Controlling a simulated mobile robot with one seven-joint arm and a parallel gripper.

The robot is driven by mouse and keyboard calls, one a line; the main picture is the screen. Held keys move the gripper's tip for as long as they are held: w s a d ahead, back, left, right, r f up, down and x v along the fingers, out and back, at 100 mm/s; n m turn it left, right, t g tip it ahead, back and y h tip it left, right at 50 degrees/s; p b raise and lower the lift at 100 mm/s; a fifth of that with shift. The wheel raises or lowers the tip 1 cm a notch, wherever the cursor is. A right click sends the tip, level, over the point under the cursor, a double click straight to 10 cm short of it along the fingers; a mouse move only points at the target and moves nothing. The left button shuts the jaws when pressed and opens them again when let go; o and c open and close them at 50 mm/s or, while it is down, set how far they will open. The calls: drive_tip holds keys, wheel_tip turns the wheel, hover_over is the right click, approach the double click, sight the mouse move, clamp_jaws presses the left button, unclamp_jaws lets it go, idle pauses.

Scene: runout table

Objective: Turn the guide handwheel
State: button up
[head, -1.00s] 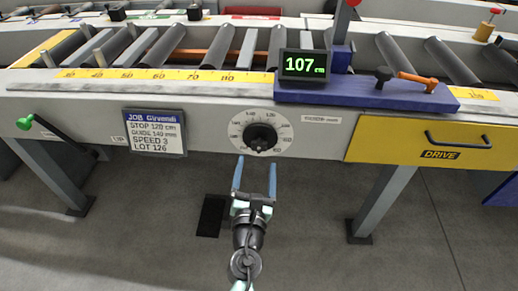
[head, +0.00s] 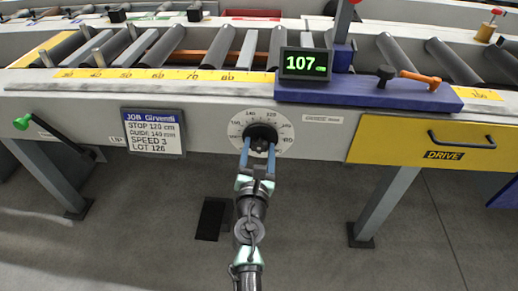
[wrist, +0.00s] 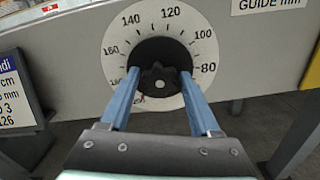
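The guide handwheel is a black knob (head: 261,133) on a round white dial (head: 283,130) on the table's front face. In the wrist view the knob (wrist: 160,75) sits in front of dial numbers such as 80, 100, 120, 140 and 160. My gripper (head: 258,150) is open, its two blue fingers reaching up to the knob's lower part. In the wrist view the gripper (wrist: 160,90) has one finger on each side of the knob. I cannot tell whether the fingers touch it. The lower part of the dial is partly hidden by the gripper.
A job card (head: 153,131) left of the dial reads STOP 120 cm, GUIDE 140 mm, SPEED 3. A display (head: 305,65) reads 107 cm. A yellow DRIVE panel (head: 420,146) with a handle is at right. A green-knobbed lever (head: 23,123) is at left.

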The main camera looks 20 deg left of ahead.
clamp_jaws()
drive_tip(key=shift+m, duration=0.3)
drive_tip(key=m+b, duration=0.1)
drive_tip(key=m, duration=0.4)
drive_tip(key=m+b, duration=0.1)
drive_tip(key=m, duration=0.5)
drive_tip(key=shift+d+f+m, duration=0.1)
drive_tip(key=shift+m, duration=0.2)
drive_tip(key=m+b, duration=0.1)
drive_tip(key=m, duration=0.5)
drive_tip(key=shift+f, duration=0.1)
drive_tip(key=m+b, duration=0.1)
drive_tip(key=m, duration=0.4)
drive_tip(key=shift+m+b, duration=0.3)
